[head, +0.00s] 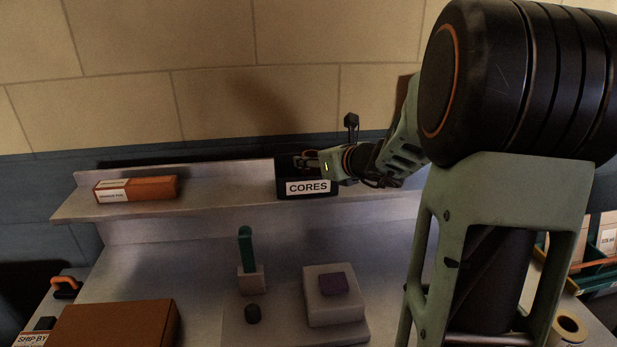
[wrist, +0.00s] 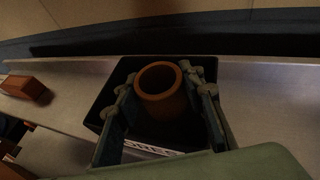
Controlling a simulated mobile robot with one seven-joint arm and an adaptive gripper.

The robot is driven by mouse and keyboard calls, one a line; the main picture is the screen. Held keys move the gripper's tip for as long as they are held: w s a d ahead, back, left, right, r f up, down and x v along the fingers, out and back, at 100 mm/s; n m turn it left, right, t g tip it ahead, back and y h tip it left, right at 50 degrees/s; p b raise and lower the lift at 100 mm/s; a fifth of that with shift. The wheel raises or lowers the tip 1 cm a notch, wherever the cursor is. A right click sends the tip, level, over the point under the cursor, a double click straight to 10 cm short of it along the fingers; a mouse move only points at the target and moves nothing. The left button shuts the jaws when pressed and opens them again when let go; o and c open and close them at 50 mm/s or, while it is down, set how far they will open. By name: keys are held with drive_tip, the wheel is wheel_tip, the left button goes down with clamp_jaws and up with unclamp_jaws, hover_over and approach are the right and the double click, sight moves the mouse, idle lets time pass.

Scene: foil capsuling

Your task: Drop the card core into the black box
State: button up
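The black box (head: 290,191) with a white CORES label stands on the raised shelf. In the wrist view the black box (wrist: 115,80) lies below and around my fingers. The card core (wrist: 160,85) is a short brown-orange tube, with its open end facing the wrist camera. It sits between the fingers of my gripper (wrist: 162,88), which close in on both its sides within the box's outline. Its lower part is in shadow, so I cannot tell whether it touches the box floor. In the head view my gripper (head: 312,163) is at the box's mouth and the core cannot be made out.
An orange-brown carton (head: 137,189) lies on the shelf to the left. The wall rises behind the shelf.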

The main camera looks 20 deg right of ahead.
drive_tip(key=o, duration=0.4)
drive_tip(key=shift+c, duration=0.2)
drive_tip(key=v, duration=1.2)
